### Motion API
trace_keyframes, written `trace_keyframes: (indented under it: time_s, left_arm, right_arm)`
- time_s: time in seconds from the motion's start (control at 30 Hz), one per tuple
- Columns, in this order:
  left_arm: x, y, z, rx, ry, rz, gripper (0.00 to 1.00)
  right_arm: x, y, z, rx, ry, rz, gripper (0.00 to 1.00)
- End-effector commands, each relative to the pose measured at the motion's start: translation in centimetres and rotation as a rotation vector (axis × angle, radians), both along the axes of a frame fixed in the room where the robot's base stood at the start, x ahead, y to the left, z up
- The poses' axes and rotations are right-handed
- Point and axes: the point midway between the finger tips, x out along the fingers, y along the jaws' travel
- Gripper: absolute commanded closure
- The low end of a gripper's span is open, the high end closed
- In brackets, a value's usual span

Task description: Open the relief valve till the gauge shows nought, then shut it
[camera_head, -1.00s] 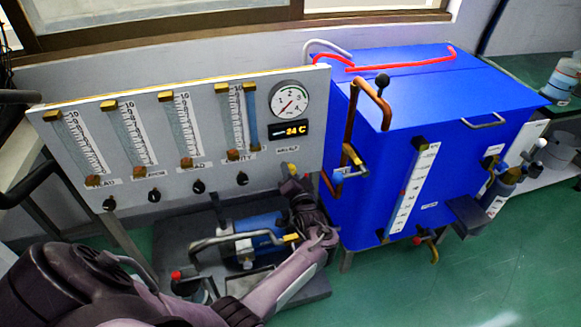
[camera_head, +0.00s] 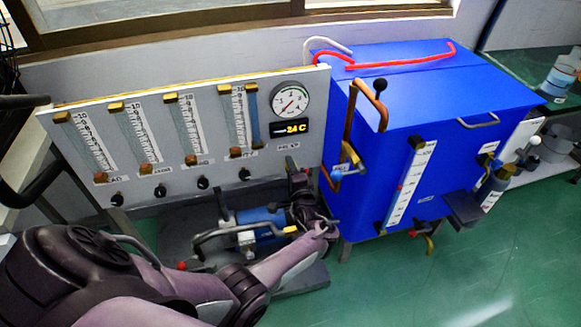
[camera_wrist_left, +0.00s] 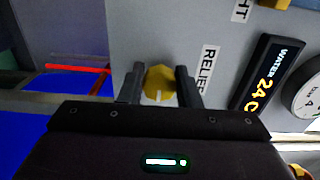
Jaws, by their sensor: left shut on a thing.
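The relief valve is a yellow knob (camera_wrist_left: 160,84) on the grey panel, beside a label that starts "RELIEF" in the left wrist view. My left gripper (camera_wrist_left: 160,78) has one finger on each side of the knob and is shut on it. In the head view my left gripper (camera_head: 293,165) is at the panel's lower right corner, and the hand hides the knob. The round gauge (camera_head: 290,101) is above it; its red needle points to the lower left, but the exact reading is too small to tell. Part of the gauge (camera_wrist_left: 308,95) shows in the left wrist view.
A lit display (camera_head: 289,127) reads 24 C below the gauge. Several flow tubes with black knobs line the panel (camera_head: 222,150). A blue tank (camera_head: 450,125) with copper piping stands close on the right. Green floor is clear at lower right.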

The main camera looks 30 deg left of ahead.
Motion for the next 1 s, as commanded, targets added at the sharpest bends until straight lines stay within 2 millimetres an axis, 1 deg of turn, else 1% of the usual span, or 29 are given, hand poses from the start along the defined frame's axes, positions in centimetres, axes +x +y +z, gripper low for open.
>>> trace_keyframes:
  time_s: [0.5, 0.53, 0.67, 0.9, 1.0]
  left_arm:
    - [0.03, -0.01, 0.01, 0.013, 0.015, -0.001, 0.93]
    - [0.03, -0.01, 0.01, 0.013, 0.015, -0.001, 0.66]
    - [0.02, -0.01, 0.00, 0.012, 0.014, -0.001, 0.49]
    - [0.02, -0.01, 0.01, 0.012, 0.014, 0.000, 0.48]
    - [-0.22, -0.31, 0.02, 0.011, 0.014, -0.001, 0.48]
  right_arm:
    - [-0.11, 0.01, -0.04, 0.000, 0.000, 0.001, 0.64]
    - [-0.11, 0.01, -0.04, 0.000, 0.000, 0.001, 0.64]
    - [-0.10, 0.00, -0.03, 0.000, 0.000, 0.001, 0.64]
    - [-0.10, 0.00, -0.03, 0.000, 0.000, 0.001, 0.64]
    - [-0.09, -0.01, 0.10, 0.000, -0.001, 0.001, 0.64]
